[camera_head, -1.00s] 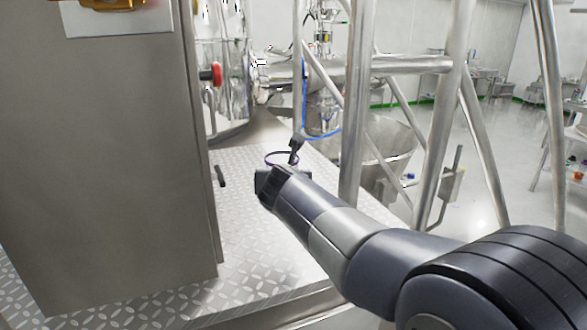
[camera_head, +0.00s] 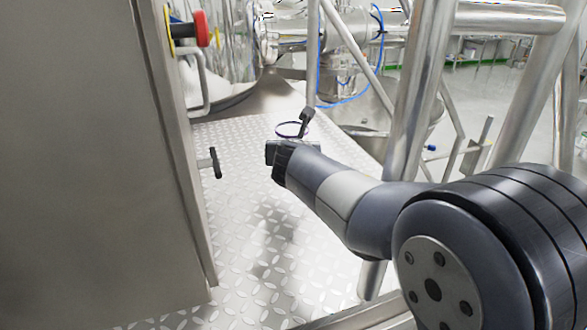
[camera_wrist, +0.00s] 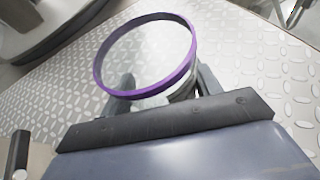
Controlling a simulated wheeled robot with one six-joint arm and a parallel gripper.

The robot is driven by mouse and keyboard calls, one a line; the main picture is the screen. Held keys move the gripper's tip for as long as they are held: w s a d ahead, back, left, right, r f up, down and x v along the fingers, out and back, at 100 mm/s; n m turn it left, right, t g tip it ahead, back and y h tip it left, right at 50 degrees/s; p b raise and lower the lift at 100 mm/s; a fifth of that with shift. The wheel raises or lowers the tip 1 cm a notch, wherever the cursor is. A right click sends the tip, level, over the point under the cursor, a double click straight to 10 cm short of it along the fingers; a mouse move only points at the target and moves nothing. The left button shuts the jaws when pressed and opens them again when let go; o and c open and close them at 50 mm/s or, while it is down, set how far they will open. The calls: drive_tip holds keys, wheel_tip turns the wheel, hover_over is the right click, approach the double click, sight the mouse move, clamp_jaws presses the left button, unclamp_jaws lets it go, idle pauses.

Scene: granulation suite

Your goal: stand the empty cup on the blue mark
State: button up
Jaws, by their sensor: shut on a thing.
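The cup has a purple rim and pale walls. In the wrist view the cup (camera_wrist: 172,83) is between the two fingers of my gripper (camera_wrist: 163,84), with its open mouth facing the camera; no contents can be made out. In the head view only the dark-rimmed top of the cup (camera_head: 291,137) shows beyond my gripper (camera_head: 284,150). My gripper is shut on the cup and holds it above the tread-plate platform. The cup's lower part is hidden by the gripper. The blue mark is not seen in either view.
A tall steel cabinet (camera_head: 90,180) stands at the left, with a red knob (camera_head: 202,28) and a small black handle (camera_head: 215,162) near it. Steel frame tubes (camera_head: 413,105) rise close to my arm on the right. The tread-plate platform (camera_head: 235,240) is clear in the middle.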

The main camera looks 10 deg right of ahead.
drive_tip(key=shift+f+b, duration=1.2)
drive_tip(key=shift+f, duration=1)
drive_tip(key=shift+f, duration=0.1)
drive_tip(key=shift+f, duration=0.15)
drive_tip(key=o, duration=1.7)
drive_tip(key=shift+r, duration=0.2)
